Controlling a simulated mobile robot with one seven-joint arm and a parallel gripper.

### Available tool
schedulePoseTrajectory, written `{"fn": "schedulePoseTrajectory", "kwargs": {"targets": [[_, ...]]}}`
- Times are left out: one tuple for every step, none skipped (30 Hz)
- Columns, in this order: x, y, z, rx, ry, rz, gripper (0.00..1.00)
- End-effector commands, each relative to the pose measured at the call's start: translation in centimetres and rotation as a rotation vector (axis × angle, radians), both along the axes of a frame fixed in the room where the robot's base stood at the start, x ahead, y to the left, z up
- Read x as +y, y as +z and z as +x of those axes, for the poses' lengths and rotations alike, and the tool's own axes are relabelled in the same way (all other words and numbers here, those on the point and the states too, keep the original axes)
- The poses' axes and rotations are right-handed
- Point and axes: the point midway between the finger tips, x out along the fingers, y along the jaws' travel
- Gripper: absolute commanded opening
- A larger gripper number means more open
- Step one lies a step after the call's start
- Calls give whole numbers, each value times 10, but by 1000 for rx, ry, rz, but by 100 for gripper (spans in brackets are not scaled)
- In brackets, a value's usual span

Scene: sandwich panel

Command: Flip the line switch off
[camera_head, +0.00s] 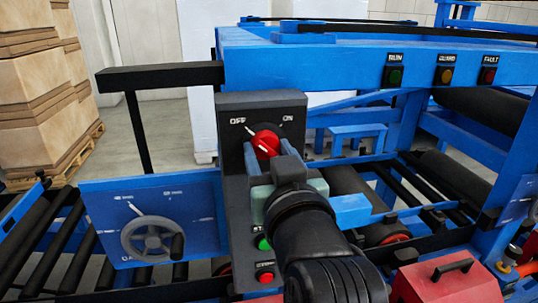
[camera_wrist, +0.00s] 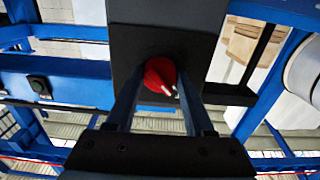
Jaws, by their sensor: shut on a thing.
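The line switch is a red round knob (camera_head: 266,143) on a dark grey box (camera_head: 236,180), with OFF marked at its upper left and ON at its upper right. White marks show on the knob, but I cannot tell surely which way its pointer is turned. My gripper (camera_head: 268,160) comes in from below and in front, shut on the knob. The wrist view shows the red knob (camera_wrist: 160,75) between the two dark fingers of my gripper (camera_wrist: 158,88). The lower part of the knob is partly hidden by my gripper in the head view.
Green (camera_head: 263,242) and red (camera_head: 265,277) push buttons sit below the knob, close to my arm. A grey handwheel (camera_head: 152,239) on a blue panel is at the left. RUN, amber and FAULT lamps sit on the blue beam (camera_head: 300,60). A red box (camera_head: 440,281) stands at the lower right.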

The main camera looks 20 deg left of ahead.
Motion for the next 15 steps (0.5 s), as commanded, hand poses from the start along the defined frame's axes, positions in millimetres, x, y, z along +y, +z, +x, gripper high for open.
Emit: {"fn": "schedulePoseTrajectory", "kwargs": {"targets": [[0, -3, 0, 4, 0, -6, 0], [0, -2, 0, 4, 0, -7, 0], [0, -2, 0, 3, 0, -8, 0], [0, -2, 0, 3, 0, -8, 0], [0, -2, 0, 3, 0, -8, 0], [0, -2, 0, 4, 0, -7, 0], [0, -2, 0, 4, 0, -7, 0], [0, -2, 0, 4, 0, -7, 0], [0, -2, 0, 4, 0, -7, 0], [0, -2, 0, 4, 0, -7, 0], [0, -2, 0, 4, 0, -7, 55], [0, -2, 0, 4, -1, -7, 62], [0, -2, 0, 3, -1, -7, 67], [0, -2, 0, 3, -1, -7, 73], [0, -2, 0, 2, -1, -6, 80]]}}
